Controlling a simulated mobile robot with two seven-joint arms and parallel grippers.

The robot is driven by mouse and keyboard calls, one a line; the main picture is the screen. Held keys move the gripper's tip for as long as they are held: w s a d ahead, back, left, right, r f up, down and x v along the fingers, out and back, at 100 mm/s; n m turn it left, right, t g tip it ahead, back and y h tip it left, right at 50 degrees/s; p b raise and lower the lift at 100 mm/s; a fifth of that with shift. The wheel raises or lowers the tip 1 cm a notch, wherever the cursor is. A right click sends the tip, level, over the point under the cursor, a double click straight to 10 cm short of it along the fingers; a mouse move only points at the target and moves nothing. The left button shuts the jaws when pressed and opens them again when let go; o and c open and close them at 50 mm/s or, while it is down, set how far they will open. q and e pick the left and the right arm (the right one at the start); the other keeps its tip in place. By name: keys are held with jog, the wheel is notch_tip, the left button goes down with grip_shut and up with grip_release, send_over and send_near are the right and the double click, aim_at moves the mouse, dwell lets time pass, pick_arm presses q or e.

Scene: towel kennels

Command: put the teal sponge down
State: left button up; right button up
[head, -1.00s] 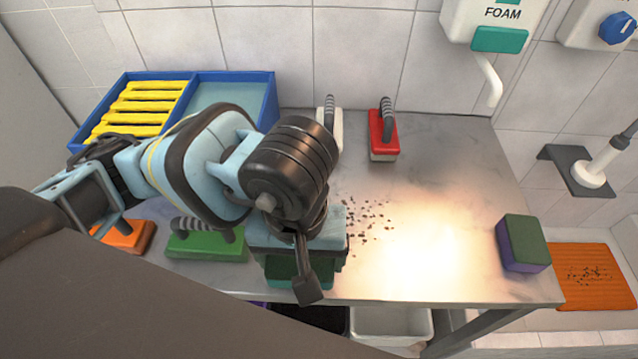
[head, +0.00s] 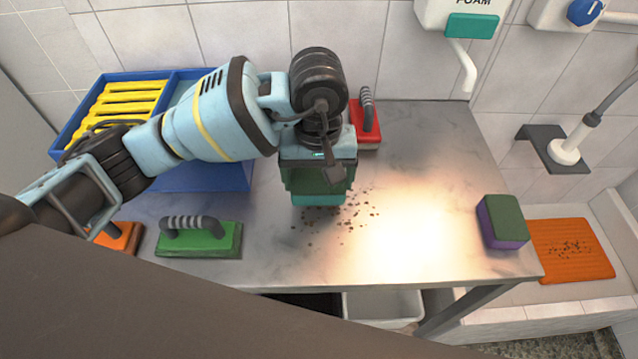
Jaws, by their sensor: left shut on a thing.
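My left gripper (head: 326,172) is shut on the teal sponge (head: 318,199), over the middle of the steel table (head: 280,262). The sponge has a dark green side, and a teal strip shows along its lower edge. The gripper hides much of its upper part. I cannot tell whether the sponge touches the table or hangs just above it. My right gripper is not in view.
Dark crumbs (head: 352,218) lie beside the sponge. A green brush (head: 205,240), an orange brush (head: 122,238) and a red brush (head: 367,130) stand around. A purple sponge (head: 502,222) sits at the right. A blue tray (head: 215,178) is behind my arm. The front middle is clear.

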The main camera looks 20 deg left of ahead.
aim_at(319, 187)
pick_arm(q)
jog(key=shift+w+f, duration=0.1)
jog(key=shift+w, duration=0.3)
jog(key=shift+f, duration=1.7)
jog(key=shift+s+f, duration=0.1)
jog(key=shift+f, duration=0.1)
jog(key=o, duration=0.8)
notch_tip(319, 187, up, 12)
jog(key=shift+r, duration=0.25)
